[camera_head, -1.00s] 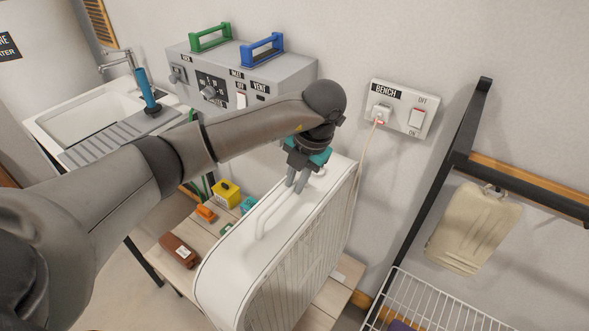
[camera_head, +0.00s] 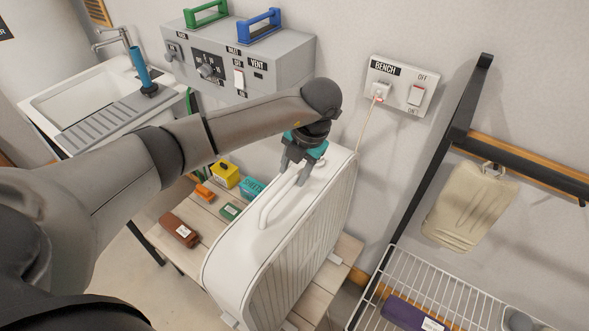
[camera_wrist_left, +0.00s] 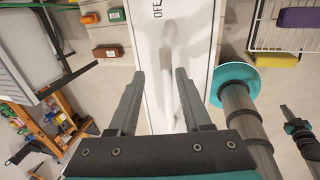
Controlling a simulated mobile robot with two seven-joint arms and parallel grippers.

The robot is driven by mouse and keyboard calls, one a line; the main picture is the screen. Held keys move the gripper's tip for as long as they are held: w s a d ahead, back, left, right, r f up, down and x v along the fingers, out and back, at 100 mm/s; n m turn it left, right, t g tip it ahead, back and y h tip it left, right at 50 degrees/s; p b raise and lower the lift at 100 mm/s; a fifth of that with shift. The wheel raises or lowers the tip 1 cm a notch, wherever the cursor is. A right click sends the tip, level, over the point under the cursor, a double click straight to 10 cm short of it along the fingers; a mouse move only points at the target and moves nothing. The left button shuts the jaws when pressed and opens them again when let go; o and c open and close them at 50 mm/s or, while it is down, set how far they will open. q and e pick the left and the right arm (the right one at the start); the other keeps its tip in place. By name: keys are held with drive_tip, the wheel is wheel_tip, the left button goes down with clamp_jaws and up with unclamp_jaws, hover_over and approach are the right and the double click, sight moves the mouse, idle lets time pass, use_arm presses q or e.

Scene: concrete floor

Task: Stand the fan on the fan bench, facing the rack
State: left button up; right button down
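The white box fan (camera_head: 235,250) stands upright on the pale slatted fan bench (camera_head: 190,215), its ribbed grille toward the right, where the rack (camera_head: 400,275) is. A loop handle (camera_head: 268,212) runs along the fan's top. My left gripper (camera_head: 292,170) is over the far end of that handle, with its fingers apart. In the left wrist view the fingers (camera_wrist_left: 158,95) are spread, with the fan's top (camera_wrist_left: 150,60) and an OFF label beyond them. Whether a finger touches the handle is unclear.
Several small boxes, including a brown one (camera_head: 180,230) and a yellow one (camera_head: 225,175), lie left of the fan. A cord runs up to the BENCH wall socket (camera_head: 378,92).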

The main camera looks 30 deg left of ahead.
use_arm(q)
drive_tip(key=v, duration=1.2)
drive_tip(key=shift+o, duration=0.3)
idle(2.0)
